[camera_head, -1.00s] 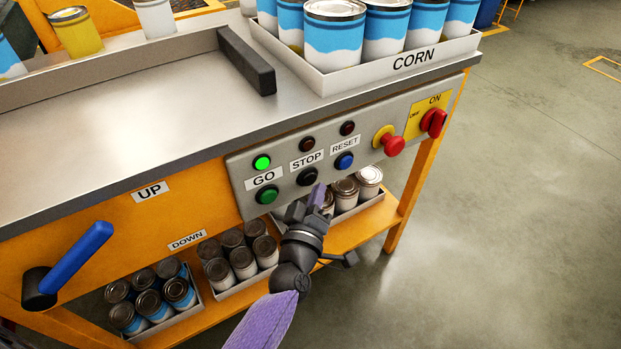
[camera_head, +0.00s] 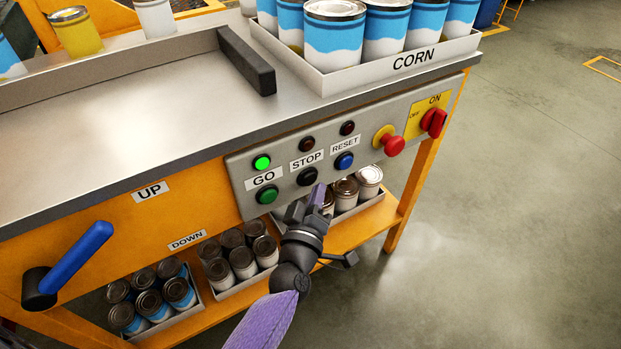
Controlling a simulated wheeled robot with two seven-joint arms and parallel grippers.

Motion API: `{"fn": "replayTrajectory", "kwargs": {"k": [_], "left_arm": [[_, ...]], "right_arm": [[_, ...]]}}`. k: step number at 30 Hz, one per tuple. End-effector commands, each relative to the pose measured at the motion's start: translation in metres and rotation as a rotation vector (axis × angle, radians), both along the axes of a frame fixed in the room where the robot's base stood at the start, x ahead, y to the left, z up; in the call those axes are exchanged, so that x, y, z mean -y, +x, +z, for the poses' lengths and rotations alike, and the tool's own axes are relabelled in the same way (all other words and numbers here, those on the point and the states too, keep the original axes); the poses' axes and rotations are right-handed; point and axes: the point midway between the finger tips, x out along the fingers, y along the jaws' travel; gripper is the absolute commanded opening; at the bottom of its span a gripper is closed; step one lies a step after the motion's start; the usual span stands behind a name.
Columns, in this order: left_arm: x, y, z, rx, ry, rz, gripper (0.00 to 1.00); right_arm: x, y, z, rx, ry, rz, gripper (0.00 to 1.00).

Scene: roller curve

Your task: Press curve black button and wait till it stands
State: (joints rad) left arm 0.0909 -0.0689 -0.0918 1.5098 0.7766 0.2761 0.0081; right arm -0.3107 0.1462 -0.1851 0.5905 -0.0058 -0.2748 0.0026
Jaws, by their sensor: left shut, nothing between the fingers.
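The black button (camera_head: 307,177) sits on the grey control panel (camera_head: 366,143) below the STOP label (camera_head: 307,160). My left gripper (camera_head: 318,190) is shut and empty, with its purple fingertips just below and to the right of the black button. Whether the fingertips touch the button or panel cannot be told. The green indicator (camera_head: 262,162) above the GO label is lit. The lamp (camera_head: 307,144) above STOP looks dark. My right gripper is not in view.
The green button (camera_head: 267,195) and blue button (camera_head: 344,161) flank the black one. A red mushroom button (camera_head: 394,146) and a red switch (camera_head: 434,123) stick out at right. Cans in trays (camera_head: 352,213) stand on the shelf below. A blue-handled lever (camera_head: 80,254) is at left.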

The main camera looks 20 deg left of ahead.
Motion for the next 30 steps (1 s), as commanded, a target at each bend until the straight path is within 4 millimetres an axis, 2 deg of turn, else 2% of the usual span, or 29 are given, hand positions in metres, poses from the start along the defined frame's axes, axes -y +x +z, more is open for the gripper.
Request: {"fn": "replayTrajectory", "kwargs": {"k": [30], "left_arm": [[-0.01,0.008,0.0,0.0,0.0,0.0,0.0]], "right_arm": [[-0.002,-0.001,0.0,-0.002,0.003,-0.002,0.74]]}}
